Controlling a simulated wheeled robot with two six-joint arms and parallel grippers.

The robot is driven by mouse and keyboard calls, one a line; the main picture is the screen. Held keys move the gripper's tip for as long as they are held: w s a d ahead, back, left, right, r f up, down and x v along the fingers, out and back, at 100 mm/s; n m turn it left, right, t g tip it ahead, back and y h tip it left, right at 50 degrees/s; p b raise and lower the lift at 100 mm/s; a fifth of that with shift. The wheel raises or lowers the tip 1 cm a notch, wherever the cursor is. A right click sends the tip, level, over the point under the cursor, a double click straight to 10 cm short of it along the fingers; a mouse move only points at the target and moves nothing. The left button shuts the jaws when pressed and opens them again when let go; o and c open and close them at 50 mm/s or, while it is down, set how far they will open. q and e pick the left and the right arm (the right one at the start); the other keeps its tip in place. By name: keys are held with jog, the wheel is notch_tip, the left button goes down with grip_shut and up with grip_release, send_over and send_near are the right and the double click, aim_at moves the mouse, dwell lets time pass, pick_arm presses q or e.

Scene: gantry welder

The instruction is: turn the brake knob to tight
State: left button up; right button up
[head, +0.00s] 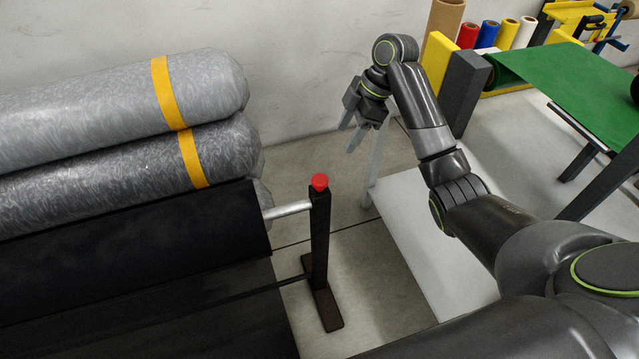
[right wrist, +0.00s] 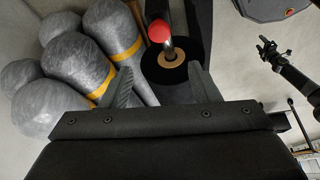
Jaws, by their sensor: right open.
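The red brake knob (head: 320,181) sits on top of a black post (head: 319,240) in the head view. In the right wrist view the knob (right wrist: 160,31) shows near the top, beyond and between my fingers. My right gripper (head: 351,131) is open and empty, above and to the right of the knob in the head view, apart from it. Its two fingers (right wrist: 162,88) stand wide apart in the right wrist view. What seems to be my left gripper (right wrist: 268,48) shows small at the right of that view; its jaws are too small to read. No knob marking is legible.
A silver shaft (head: 287,210) joins the post to a black roll (head: 130,240). Wrapped grey rolls (head: 110,95) with yellow bands are stacked at left. A white table (head: 430,240) lies beneath my right arm. A green-topped table (head: 575,85) stands at right.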

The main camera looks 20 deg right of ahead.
aim_at(321, 179)
jog(key=b+x, duration=0.3)
jog(key=x, duration=1.4)
jog(key=shift+d+f, duration=0.1)
pick_arm(q)
jog(key=f, duration=0.2)
jog(key=w+f, duration=0.1)
jog(key=shift+w+d+f, duration=0.1)
jog(key=shift+d+f, duration=0.15)
pick_arm(e)
jog(key=shift+f, duration=0.1)
jog(key=shift+c, duration=0.7)
jog(key=c, duration=0.7)
jog(key=shift+c, duration=0.2)
